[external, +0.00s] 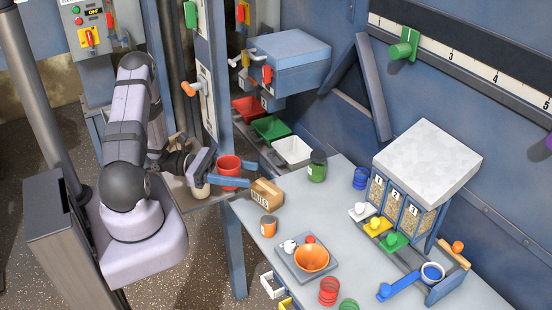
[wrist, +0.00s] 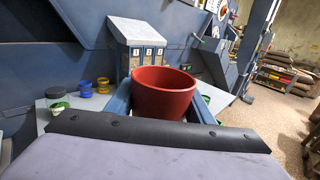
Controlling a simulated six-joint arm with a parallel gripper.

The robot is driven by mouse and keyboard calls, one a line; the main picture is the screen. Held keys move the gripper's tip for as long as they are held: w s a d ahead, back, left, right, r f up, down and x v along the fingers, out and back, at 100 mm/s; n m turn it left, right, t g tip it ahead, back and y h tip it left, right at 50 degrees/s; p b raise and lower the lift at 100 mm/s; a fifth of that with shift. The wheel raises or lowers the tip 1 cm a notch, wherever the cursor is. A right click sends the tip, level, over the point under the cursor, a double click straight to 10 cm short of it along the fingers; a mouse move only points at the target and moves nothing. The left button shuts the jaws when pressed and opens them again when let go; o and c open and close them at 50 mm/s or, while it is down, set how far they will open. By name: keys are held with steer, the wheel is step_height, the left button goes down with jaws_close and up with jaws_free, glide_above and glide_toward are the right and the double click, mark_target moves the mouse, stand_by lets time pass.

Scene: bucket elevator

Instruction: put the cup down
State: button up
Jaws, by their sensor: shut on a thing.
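The red cup (external: 229,166) is upright between the blue fingers of my gripper (external: 251,175). The gripper is shut on it. The fingers run along both sides of the cup and reach out past it toward the cardboard box. In the wrist view the red cup (wrist: 165,92) fills the middle, its rim level and its lower part hidden by the gripper body. I cannot tell whether the cup's bottom touches anything.
A small cardboard box (external: 267,193) stands on the grey table (external: 345,208) just past the fingertips. Behind it are a dark green jar (external: 318,166) and red, green and white bins (external: 291,151). An orange bowl (external: 312,258) sits on a tray. A blue post (external: 215,70) stands close behind the cup.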

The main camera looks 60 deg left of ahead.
steer(key=w+d+f+y+b, duration=0.1)
steer(key=d+f+b, duration=0.2)
steer(key=f, duration=0.2)
steer(key=w+d+f+n+t+b, duration=0.1)
steer(key=w+d+f+b, duration=0.1)
steer(key=d+f+b, duration=0.1)
steer(key=w+d+f+n+t+y+b, duration=0.1)
steer(key=d+f+b, duration=0.3)
steer(key=f, duration=0.2)
steer(key=shift+w+d+f+y, duration=0.25)
steer(key=shift+f+y, duration=0.05)
steer(key=shift+f, duration=0.05)
steer(key=shift+f+n+t+y+b, duration=0.3)
steer(key=shift+f+n+y+b, duration=0.1)
steer(key=shift+f+b, duration=0.3)
